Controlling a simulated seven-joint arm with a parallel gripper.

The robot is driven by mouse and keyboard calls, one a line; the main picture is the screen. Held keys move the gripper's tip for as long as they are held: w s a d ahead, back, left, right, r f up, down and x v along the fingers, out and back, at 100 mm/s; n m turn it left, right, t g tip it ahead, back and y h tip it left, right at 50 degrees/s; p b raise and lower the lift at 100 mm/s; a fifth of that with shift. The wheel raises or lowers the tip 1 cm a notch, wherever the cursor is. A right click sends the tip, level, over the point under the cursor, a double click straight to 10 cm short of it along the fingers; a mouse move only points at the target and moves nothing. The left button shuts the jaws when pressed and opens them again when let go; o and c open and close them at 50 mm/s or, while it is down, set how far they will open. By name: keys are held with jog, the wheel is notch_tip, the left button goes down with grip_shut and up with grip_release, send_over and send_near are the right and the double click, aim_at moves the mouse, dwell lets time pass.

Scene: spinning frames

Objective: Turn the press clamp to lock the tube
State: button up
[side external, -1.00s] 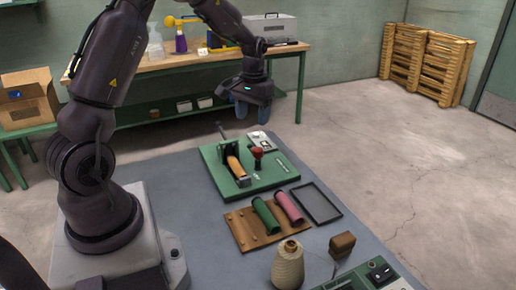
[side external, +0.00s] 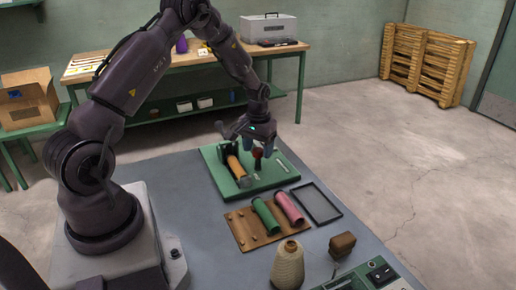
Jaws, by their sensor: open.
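The press clamp (side external: 258,155), with a dark red knob, stands on the green base plate (side external: 262,185) on the blue-grey table. The orange tube (side external: 236,166) lies on the same plate, to the left of the clamp, in front of a green upright. My gripper (side external: 261,149) is open and low over the plate at the clamp's knob. Its fingers partly cover the knob. I cannot tell whether they touch it.
A brown board (side external: 236,224) with a green tube (side external: 265,214) and a pink tube (side external: 289,208) lies nearer the camera. A dark empty frame (side external: 316,203) lies to its right. A yarn cone (side external: 288,267) and a brown block (side external: 343,244) stand at the front.

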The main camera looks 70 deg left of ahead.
jog(key=shift+f, duration=0.15)
jog(key=shift+c, duration=0.4)
grip_shut()
